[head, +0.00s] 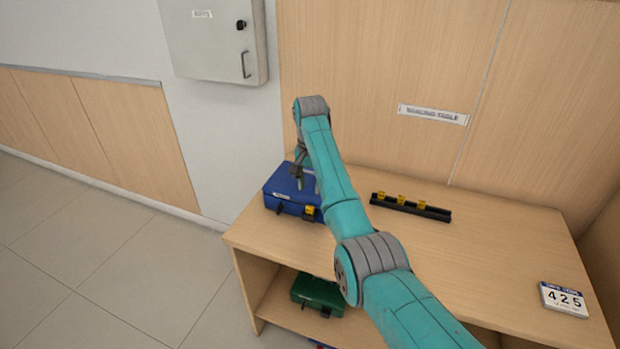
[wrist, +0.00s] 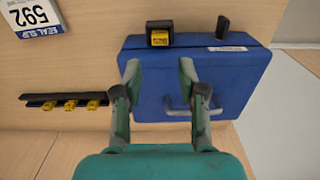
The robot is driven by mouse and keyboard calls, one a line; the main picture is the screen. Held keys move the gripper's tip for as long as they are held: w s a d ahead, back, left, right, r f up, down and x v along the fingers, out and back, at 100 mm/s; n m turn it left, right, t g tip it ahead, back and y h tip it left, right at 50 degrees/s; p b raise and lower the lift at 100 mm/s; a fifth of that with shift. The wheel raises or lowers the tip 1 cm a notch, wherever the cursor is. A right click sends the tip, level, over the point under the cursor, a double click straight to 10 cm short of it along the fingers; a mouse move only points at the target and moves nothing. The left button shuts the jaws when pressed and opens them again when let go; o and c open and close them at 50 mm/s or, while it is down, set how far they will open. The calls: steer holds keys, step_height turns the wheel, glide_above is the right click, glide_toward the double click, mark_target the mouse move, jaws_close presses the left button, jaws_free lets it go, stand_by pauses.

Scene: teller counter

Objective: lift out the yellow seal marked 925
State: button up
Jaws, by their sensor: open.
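Three small yellow seals stand in a black rack (head: 436,213) on the counter: left (head: 377,195), middle (head: 400,199) and right (head: 421,205). In the wrist view they show at the left (wrist: 47,106), middle (wrist: 70,105) and right (wrist: 92,104). Their markings are too small to read. Another yellow piece (wrist: 159,39) sits in a black latch at the front of the blue case (wrist: 232,75). My gripper (wrist: 160,68) is open and empty above the case lid, apart from the rack and seals. In the head view my gripper (head: 298,173) hangs over the case.
A green case (head: 316,293) is on the shelf below. A grey wall cabinet (head: 214,40) hangs at upper left. The counter between rack and card is clear.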

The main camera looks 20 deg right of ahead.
mark_target(310, 206)
steer(key=shift+f, duration=4.4)
steer(key=c, duration=0.7)
steer(key=shift+c, duration=0.2)
steer(key=shift+r, duration=0.2)
steer(key=shift+r, duration=2.3)
